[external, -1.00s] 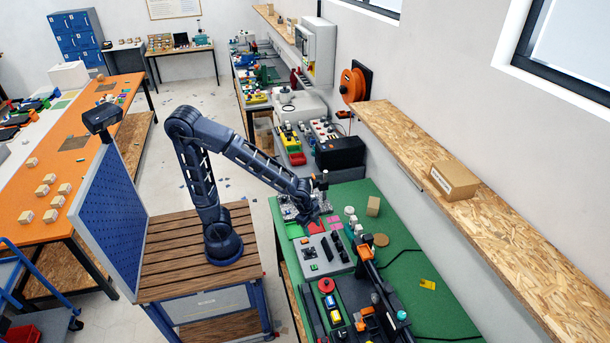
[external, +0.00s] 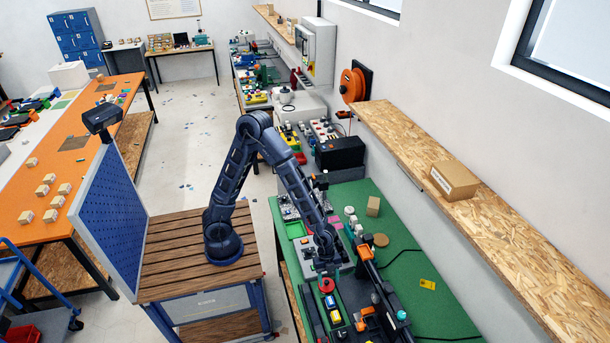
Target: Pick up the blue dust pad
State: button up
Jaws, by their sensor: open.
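My gripper (external: 327,270) is open and hangs pointing down over the green work table (external: 430,255), just above a red round knob (external: 326,285). Its fingers are small and dark in this view. A small blue piece (external: 331,302) lies just in front of the red knob, on a dark fixture; it may be the blue dust pad, but it is too small to tell. The gripper is apart from it, slightly behind it in the picture. No other blue pad shows clearly, and my arm hides part of the grey panel behind.
A black rail with orange parts (external: 364,254) runs along the right of the fixture. A yellow tag (external: 427,284) and black cable lie on the open green surface at right. A cardboard block (external: 373,206) stands farther back. A chipboard shelf (external: 480,215) runs along the wall.

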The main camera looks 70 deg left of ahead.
send_over(330, 300)
jog(key=a, duration=0.3)
jog(key=shift+w+d+f, duration=0.1)
jog(key=shift+f, duration=1.1)
jog(key=shift+w+d+f, duration=0.1)
jog(key=shift+f, duration=1.1)
jog(key=shift+x, duration=2.6)
jog(key=shift+s+d, duration=0.1)
jog(key=shift+s, duration=0.05)
jog(key=c, duration=1)
